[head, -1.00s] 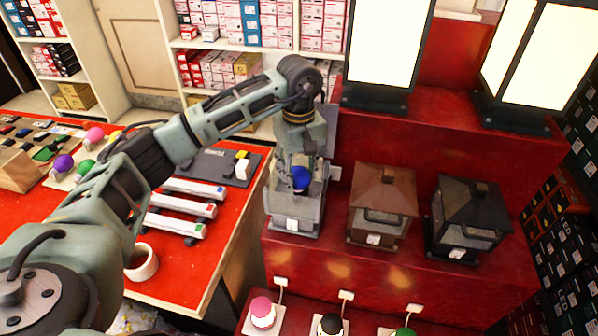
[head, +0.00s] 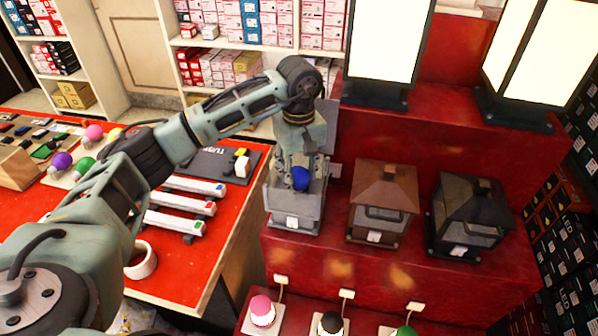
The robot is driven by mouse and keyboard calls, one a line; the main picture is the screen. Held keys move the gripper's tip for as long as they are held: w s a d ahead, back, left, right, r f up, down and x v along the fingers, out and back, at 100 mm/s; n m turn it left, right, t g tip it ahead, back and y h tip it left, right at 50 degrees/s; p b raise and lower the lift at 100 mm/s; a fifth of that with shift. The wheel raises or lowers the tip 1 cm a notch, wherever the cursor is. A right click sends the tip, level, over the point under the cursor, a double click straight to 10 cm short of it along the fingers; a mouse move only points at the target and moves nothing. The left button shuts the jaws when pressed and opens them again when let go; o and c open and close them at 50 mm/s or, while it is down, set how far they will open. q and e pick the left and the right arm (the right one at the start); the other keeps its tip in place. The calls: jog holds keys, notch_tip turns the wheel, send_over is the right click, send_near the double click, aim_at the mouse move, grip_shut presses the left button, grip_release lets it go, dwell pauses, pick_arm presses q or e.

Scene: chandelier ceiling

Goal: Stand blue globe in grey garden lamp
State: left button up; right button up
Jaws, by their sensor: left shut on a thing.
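The blue globe (head: 301,178) is at the grey garden lamp (head: 292,226), the leftmost of three lanterns on the red step. My left gripper (head: 299,172) points down over this lamp and is shut on the globe. The globe shows in front of the fingers, at the lamp's upper part. The fingers partly hide the lamp's inside, so I cannot tell whether the globe touches its seat. My right gripper is not in view.
A brown lantern (head: 383,203) and a black lantern (head: 468,218) stand right of the grey one. Tall lit lamps (head: 385,40) stand on the step behind. Pink, black and green globes are on the lower step. A red-topped table (head: 190,268) with bulbs and light bars is left.

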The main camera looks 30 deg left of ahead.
pick_arm(q)
jog(key=shift+f, duration=0.2)
jog(key=o, duration=1.3)
jog(key=shift+c, duration=0.2)
